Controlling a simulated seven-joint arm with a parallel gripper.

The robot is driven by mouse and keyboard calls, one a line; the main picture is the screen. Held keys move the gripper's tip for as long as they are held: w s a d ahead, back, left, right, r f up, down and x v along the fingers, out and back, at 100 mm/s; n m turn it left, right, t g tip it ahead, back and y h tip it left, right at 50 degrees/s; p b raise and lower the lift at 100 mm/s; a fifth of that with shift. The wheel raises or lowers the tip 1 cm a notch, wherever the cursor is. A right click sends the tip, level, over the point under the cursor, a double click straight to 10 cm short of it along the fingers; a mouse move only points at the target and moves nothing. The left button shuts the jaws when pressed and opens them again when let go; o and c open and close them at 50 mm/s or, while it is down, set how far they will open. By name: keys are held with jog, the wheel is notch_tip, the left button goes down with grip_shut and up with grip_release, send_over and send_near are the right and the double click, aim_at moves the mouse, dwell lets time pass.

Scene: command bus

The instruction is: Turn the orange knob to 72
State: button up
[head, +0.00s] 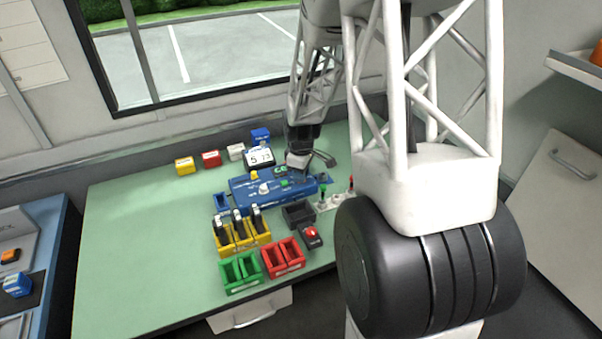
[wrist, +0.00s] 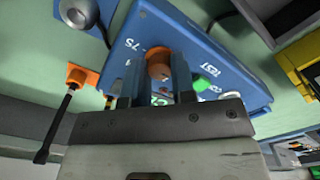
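The orange knob (wrist: 158,66) is on a blue panel (wrist: 205,50) with white markings, in the wrist view. My gripper (wrist: 157,78) has one finger on each side of the knob, very close to it. I cannot tell whether the fingers press on it. The knob's lower part and some markings are hidden by the gripper. In the head view my gripper (head: 300,160) is low over the right part of the blue console (head: 262,190), and hides the knob. A small display (head: 260,157) behind the console shows digits too small to read surely.
A green button (wrist: 203,84) is right of the fingers, and an orange mount with a black lever (wrist: 80,76) is left. Yellow (head: 243,236), red (head: 284,258) and green bins (head: 240,272) stand in front of the console. The table's left side (head: 140,240) is clear.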

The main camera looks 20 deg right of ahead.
jog(key=shift+m, duration=0.3)
grip_shut()
jog(key=m, duration=0.3)
jog(key=shift+m, duration=0.4)
jog(key=m, duration=0.4)
jog(key=shift+m, duration=0.3)
jog(key=o, duration=0.9)
grip_release()
jog(key=shift+c, duration=0.2)
jog(key=shift+r, duration=3.95)
